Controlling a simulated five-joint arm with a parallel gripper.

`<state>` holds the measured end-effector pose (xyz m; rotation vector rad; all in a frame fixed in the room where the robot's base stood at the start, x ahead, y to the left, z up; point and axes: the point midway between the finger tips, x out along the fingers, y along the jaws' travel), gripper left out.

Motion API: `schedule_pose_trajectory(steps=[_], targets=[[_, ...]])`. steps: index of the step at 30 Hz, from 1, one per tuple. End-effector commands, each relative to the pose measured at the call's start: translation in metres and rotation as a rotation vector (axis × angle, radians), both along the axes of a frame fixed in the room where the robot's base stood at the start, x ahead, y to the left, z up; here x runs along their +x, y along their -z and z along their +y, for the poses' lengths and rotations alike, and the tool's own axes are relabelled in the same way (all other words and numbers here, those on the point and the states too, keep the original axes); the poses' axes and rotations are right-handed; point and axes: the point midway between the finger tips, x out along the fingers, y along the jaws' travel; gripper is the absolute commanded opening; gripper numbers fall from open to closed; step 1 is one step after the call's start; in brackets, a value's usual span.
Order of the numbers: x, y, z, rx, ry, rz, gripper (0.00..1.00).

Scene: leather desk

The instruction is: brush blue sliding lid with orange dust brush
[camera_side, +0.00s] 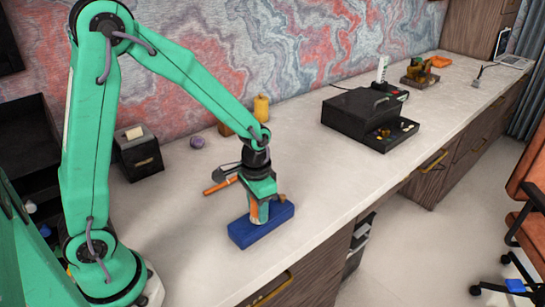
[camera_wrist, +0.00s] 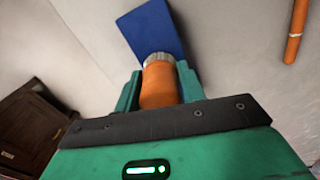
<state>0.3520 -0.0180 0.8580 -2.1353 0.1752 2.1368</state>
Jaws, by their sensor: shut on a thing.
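The blue sliding lid (camera_side: 244,236) is on the light desk top below my gripper (camera_side: 259,212); it also shows in the wrist view (camera_wrist: 150,28). My gripper is shut on the orange dust brush (camera_wrist: 160,88), whose orange handle sits between the two green fingers in the wrist view. A pale band on the brush lies at the edge of the blue lid in that view. The brush end is over the lid; I cannot tell whether its bristles touch it. A small brown knob-like piece (camera_side: 281,198) shows at the lid's far side.
An orange-handled tool (camera_side: 217,187) lies left of my gripper. A dark box (camera_side: 139,158), a purple ball (camera_side: 197,142) and a yellow cylinder (camera_side: 261,107) stand farther back. A black case with an open drawer (camera_side: 365,118) is to the right. The desk's front edge is close to the lid.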

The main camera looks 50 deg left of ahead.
Motion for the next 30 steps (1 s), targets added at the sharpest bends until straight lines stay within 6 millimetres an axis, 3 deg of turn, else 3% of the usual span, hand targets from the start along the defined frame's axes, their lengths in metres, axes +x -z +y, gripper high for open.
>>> schedule_pose_trajectory(steps=[5, 13, 17, 30], targets=[[-0.002, 0.000, 0.013, 0.000, -0.002, -0.001, 0.15], [-0.010, 0.000, -0.002, 0.000, 0.003, -0.001, 0.15], [-0.009, -0.023, 0.000, 0.000, 0.000, -0.008, 0.15], [-0.010, -0.060, 0.000, -0.001, 0.000, -0.004, 0.15]])
